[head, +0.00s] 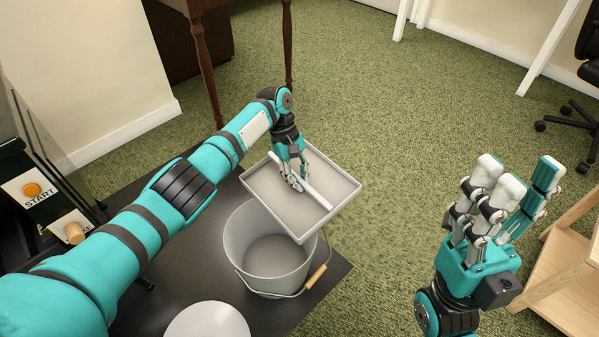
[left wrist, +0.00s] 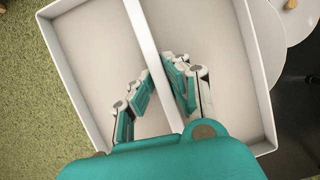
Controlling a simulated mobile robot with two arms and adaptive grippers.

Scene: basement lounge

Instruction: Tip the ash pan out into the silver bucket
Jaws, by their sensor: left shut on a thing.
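The ash pan is a shallow light-grey square tray (head: 262,187) with a raised bar across its middle. My left gripper (head: 298,180) is shut on that bar and holds the pan above the floor, partly over the rim of the silver bucket. In the left wrist view the pan (left wrist: 85,60) fills most of the picture, with the left gripper's fingers (left wrist: 158,92) on either side of the bar. No ash shows in the pan. The silver bucket (head: 240,240) stands upright and open below it, its inside looking empty where visible. My right gripper (head: 510,200) is open and empty at right.
A dark mat (head: 165,300) lies under the bucket. A white round lid or dish (head: 207,322) is at its front. A stove-like unit with a START label (head: 38,192) stands at left, a wooden shelf (head: 565,265) at right.

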